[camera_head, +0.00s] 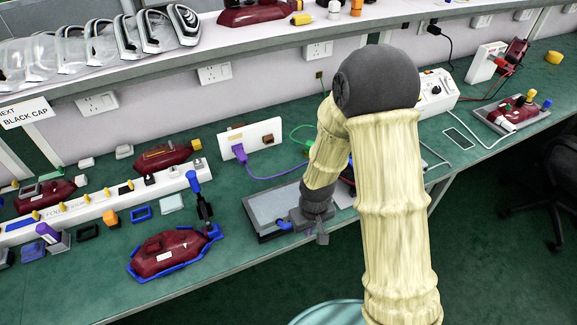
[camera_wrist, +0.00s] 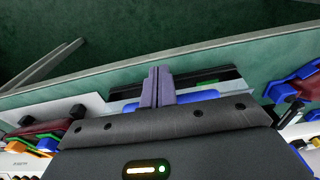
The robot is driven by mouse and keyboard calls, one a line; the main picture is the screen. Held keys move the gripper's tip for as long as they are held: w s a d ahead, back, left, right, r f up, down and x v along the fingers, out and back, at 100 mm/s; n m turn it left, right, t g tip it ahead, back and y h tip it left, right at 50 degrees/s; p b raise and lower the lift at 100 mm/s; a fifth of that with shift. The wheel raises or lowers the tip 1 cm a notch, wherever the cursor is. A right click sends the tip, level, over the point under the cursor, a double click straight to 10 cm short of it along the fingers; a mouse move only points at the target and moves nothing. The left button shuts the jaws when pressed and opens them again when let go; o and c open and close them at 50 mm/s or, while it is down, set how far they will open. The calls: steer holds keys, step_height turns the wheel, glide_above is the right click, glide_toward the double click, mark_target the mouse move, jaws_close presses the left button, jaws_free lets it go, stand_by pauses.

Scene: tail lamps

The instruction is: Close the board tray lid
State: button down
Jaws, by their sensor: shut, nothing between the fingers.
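The board tray (camera_head: 262,237) is a low, dark-edged box with a flat grey top panel (camera_head: 270,204), near the front edge of the green table. A small blue part (camera_head: 284,225) shows at its front, beside my gripper. My gripper (camera_head: 322,238) is over the right part of the tray, and my arm hides some of it. In the wrist view my gripper's two grey-purple fingers (camera_wrist: 158,70) are together and empty. They stand in front of the tray's dark edge (camera_wrist: 205,80) and a blue strip (camera_wrist: 195,97). I cannot tell whether the fingers touch the lid, or whether it is fully down.
A red lamp in a blue holder (camera_head: 165,255) lies left of the tray. A white panel (camera_head: 252,142) with a purple plug and cable stands behind it. A phone (camera_head: 459,138) and a white power box (camera_head: 437,92) are to the right.

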steer(key=s+d+r+p, duration=0.3)
steer(key=s+r, duration=0.3)
steer(key=r, duration=0.4)
steer(key=shift+s+d+r, duration=0.25)
steer(key=shift+s+r, duration=0.05)
steer(key=shift+r, duration=0.1)
steer(key=w+a+r+p, duration=0.4)
steer(key=w+r+p, duration=0.3)
steer(key=w+p, duration=0.1)
steer(key=shift+w+a+p, duration=0.3)
steer(key=shift+w+a, duration=0.05)
steer(key=shift+a, duration=0.05)
